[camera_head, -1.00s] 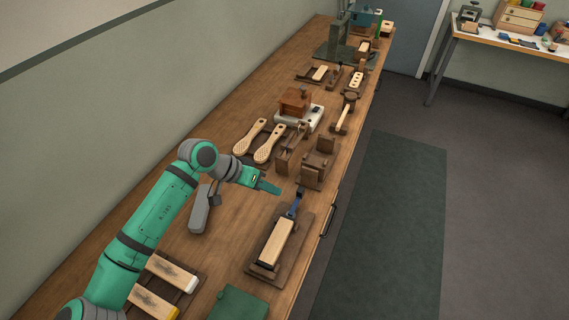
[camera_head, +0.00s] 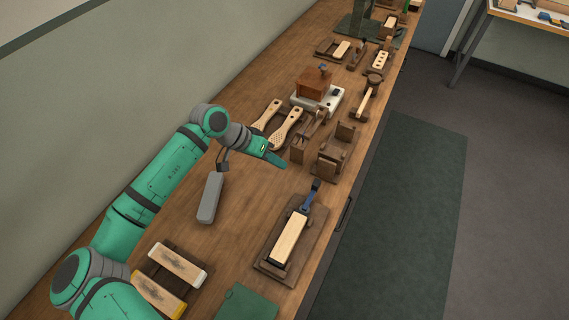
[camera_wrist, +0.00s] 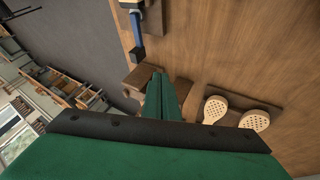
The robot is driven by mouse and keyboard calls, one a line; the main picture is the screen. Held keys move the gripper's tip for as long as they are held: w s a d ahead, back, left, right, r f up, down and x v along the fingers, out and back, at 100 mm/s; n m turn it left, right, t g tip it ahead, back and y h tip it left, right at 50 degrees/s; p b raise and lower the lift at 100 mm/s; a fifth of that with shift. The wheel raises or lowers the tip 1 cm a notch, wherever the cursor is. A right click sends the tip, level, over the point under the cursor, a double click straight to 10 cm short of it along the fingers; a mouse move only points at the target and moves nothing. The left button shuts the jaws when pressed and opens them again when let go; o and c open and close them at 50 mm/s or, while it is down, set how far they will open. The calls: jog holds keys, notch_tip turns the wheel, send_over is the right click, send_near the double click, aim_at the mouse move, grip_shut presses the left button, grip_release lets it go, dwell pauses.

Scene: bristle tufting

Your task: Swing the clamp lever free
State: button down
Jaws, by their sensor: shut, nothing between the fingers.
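The clamp lever (camera_head: 311,194) has a dark blue handle and sits at the far end of a dark wooden clamp board (camera_head: 268,262). A pale wooden block (camera_head: 289,239) lies along that board, in front of the lever. The lever also shows at the top of the wrist view (camera_wrist: 137,38). My gripper (camera_head: 279,161) is shut and empty, held above the bench, left of and beyond the lever, apart from it. Its green fingers (camera_wrist: 164,95) show together in the wrist view.
Brush paddles (camera_head: 285,128) and a dark wooden stand (camera_head: 333,160) are close to my gripper. A grey device (camera_head: 210,197) lies to the left. Brush blocks (camera_head: 177,264) and a green plate (camera_head: 246,304) are at the near end. Bare bench (camera_head: 250,205) lies left of the clamp board.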

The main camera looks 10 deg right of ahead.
aim_at(310, 197)
jog(key=x, duration=0.8)
jog(key=shift+s, duration=0.1)
jog(key=d, duration=0.1)
jog(key=s+d, duration=0.1)
jog(key=shift+s+d, duration=0.3)
jog(key=shift+d, duration=0.05)
jog(key=shift+s+d, duration=0.25)
jog(key=shift+d, duration=0.15)
jog(key=shift+s, duration=0.1)
jog(key=shift+d, duration=0.15)
